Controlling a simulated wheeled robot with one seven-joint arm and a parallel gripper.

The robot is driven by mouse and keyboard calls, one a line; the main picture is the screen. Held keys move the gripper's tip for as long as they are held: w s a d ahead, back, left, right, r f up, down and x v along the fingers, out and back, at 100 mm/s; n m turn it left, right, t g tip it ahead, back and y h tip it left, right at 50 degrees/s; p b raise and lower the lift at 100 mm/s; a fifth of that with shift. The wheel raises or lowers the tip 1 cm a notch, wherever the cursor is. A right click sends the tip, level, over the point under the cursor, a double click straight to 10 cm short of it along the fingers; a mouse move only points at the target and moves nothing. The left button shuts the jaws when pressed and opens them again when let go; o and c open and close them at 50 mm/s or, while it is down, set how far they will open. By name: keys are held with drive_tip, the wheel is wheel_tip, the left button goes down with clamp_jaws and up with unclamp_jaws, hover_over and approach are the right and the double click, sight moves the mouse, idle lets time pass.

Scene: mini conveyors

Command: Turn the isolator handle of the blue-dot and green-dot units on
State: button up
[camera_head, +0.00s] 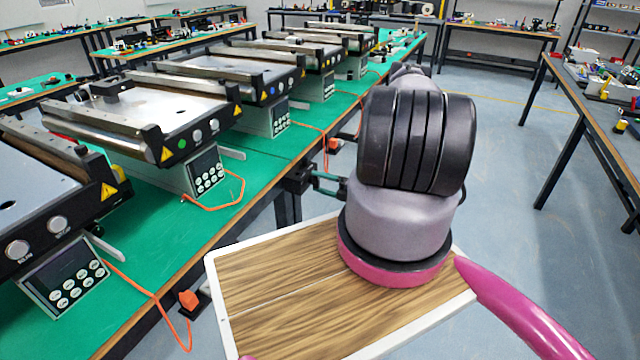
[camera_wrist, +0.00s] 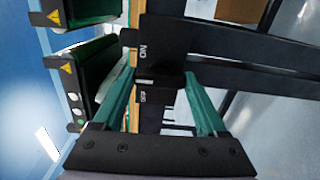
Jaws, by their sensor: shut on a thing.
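The green-dot unit (camera_head: 205,110) stands on the bench, its green dot on the front panel beside two knobs; it also shows at left in the wrist view (camera_wrist: 85,90). The blue-dot unit (camera_head: 255,75) stands beyond it, to the right. My gripper (camera_head: 318,182) is low at the bench's front edge. In the wrist view, my gripper (camera_wrist: 162,78) has its teal fingers either side of a black isolator (camera_wrist: 165,40) with ON and OFF lettering. It is shut on the isolator handle, mostly hidden there. I cannot tell which unit this isolator serves.
A nearer unit (camera_head: 50,215) stands at left, its orange isolator handle (camera_head: 188,300) at the bench edge. Another orange handle (camera_head: 333,145) shows just beyond my gripper. Orange cables (camera_head: 240,195) hang along the green bench (camera_head: 160,225). Open floor (camera_head: 500,170) lies at right.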

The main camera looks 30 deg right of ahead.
drive_tip(key=shift+m, duration=0.3)
idle(0.4)
drive_tip(key=o, duration=1.3)
drive_tip(key=shift+s+d, duration=0.1)
drive_tip(key=v, duration=1)
drive_tip(key=shift+s+d, duration=0.2)
drive_tip(key=shift+s, duration=0.05)
